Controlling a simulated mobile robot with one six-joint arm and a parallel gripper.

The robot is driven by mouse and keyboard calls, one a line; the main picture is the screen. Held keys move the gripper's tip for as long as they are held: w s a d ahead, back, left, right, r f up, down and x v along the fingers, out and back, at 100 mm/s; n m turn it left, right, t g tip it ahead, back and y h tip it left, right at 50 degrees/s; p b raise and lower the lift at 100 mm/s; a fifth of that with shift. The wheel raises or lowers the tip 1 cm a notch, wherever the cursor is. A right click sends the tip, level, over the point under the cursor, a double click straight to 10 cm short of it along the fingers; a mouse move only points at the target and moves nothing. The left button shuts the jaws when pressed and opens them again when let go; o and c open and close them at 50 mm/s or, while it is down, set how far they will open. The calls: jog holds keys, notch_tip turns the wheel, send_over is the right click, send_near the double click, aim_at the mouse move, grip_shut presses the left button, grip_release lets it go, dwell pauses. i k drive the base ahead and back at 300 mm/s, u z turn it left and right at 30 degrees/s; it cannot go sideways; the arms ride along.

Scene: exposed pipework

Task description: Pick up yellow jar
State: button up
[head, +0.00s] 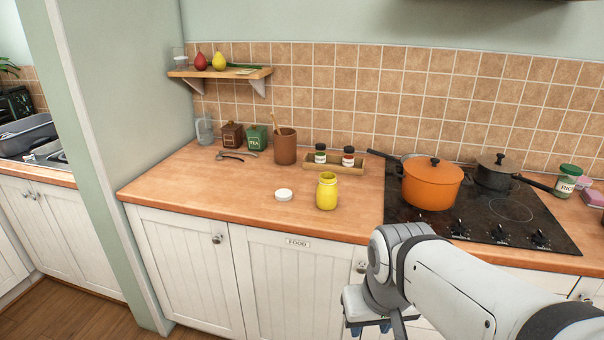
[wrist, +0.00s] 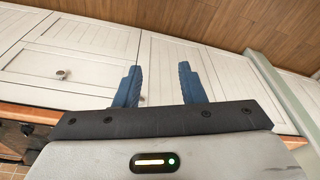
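In the head view my gripper (head: 372,328) is low in front of the cabinets, below the counter edge and to the right of the jar, partly cut off by the frame. The jar does not show in the wrist view.
A black hob (head: 440,224) with an orange pot (head: 431,186) and a dark saucepan (head: 494,173) is right of the jar. A wooden tray (head: 328,166) with two small jars and a brown utensil pot (head: 285,146) stand behind. The counter left of the lid is clear.

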aim_at(327, 187)
jog(key=i, duration=1.05)
jog(key=z, duration=0.05)
